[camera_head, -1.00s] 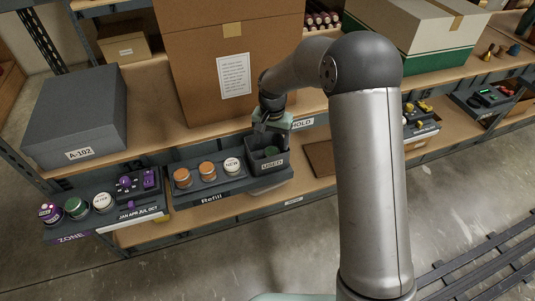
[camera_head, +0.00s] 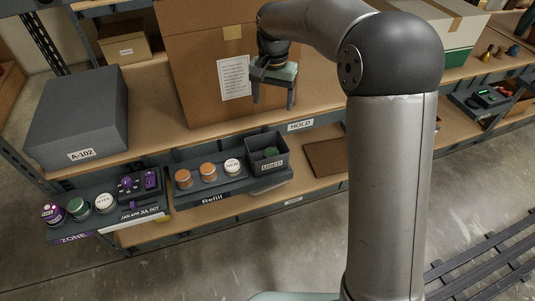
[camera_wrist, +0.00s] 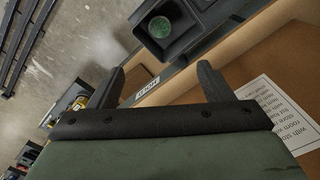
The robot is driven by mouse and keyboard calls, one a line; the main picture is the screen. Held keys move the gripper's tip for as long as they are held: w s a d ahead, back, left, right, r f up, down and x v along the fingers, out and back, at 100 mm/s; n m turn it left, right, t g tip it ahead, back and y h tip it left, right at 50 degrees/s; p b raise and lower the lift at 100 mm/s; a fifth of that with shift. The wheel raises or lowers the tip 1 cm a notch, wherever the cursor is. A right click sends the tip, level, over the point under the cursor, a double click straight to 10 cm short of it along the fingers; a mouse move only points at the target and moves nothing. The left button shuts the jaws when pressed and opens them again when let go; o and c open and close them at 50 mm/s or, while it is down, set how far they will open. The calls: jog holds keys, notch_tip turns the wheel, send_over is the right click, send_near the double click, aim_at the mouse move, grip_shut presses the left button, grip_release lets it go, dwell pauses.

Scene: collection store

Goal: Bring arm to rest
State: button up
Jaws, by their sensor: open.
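My gripper (camera_head: 274,95) is raised in front of the large cardboard box, above the shelf edge with the HOLD label. In the wrist view my gripper (camera_wrist: 162,80) shows two dark fingers spread apart with nothing between them. The dark bin marked USED (camera_head: 280,163) is below it and holds a green-topped item (camera_head: 271,153). The bin also shows in the wrist view (camera_wrist: 186,45), apart from the fingers, with the round green top (camera_wrist: 160,27) inside.
The large cardboard box (camera_head: 205,75) with a paper sheet stands close behind my gripper. The Refill tray (camera_head: 240,186) holds two orange-topped jars and a white-topped one. A grey box marked A-102 (camera_head: 80,115) stands left. The floor in front is clear.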

jog(key=shift+r, duration=0.3)
jog(key=s+d+r+n+p, duration=0.2)
jog(key=s+d+r+p, duration=0.35)
jog(key=s+d, duration=0.5)
jog(key=s+d+p, duration=0.1)
jog(key=s+d, duration=0.1)
jog(key=s, duration=0.8)
jog(key=s+d+n+p, duration=0.1)
jog(key=s+d+p, duration=0.1)
jog(key=s, duration=0.8)
jog(key=shift+s+d+f+n, duration=0.3)
jog(key=shift+d, duration=0.1)
